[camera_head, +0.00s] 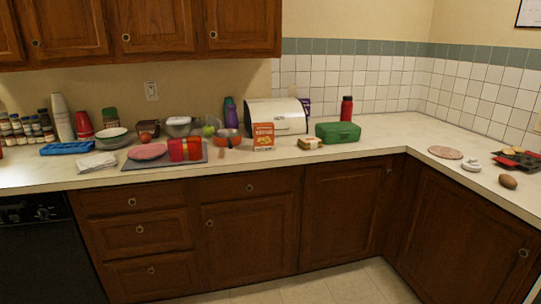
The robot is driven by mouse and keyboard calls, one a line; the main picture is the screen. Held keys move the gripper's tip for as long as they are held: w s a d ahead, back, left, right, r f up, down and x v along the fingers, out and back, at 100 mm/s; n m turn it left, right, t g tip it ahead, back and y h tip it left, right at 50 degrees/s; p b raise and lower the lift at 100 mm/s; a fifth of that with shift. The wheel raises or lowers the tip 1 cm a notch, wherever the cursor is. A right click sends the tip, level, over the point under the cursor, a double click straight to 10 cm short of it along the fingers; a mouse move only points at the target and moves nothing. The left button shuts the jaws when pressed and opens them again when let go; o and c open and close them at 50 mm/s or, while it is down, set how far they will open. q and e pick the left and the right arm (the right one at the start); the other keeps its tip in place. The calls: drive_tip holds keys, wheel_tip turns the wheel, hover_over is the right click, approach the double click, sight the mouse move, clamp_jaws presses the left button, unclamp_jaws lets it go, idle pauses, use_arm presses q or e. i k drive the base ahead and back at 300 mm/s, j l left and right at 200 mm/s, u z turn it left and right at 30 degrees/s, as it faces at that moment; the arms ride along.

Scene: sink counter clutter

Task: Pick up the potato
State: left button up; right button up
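A small brown oval potato-like object (508,181) lies on the right-hand counter, close to its front edge. It stands apart from the things around it, with bare counter in front of and beside it. Neither of my grippers shows in the head view.
Beside it lie a white object (471,165), a round pinkish board (445,152) and a dark tray (517,160) with food. A green box (338,133), red bottle (346,108) and white bread bin (276,117) stand mid-counter. Clutter fills the left counter. The corner is clear.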

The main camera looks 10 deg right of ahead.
sight(507, 181)
drive_tip(key=i+l+z, duration=0.1)
drive_tip(key=i+z, duration=0.25)
drive_tip(key=i, duration=0.15)
drive_tip(key=i+j+z, duration=0.1)
drive_tip(key=i+z, duration=0.2)
drive_tip(key=i, duration=0.2)
drive_tip(key=i+j+z, duration=0.15)
drive_tip(key=i+z, duration=0.2)
drive_tip(key=i, duration=0.15)
drive_tip(key=i+j+z, duration=0.3)
drive_tip(key=i, duration=0.2)
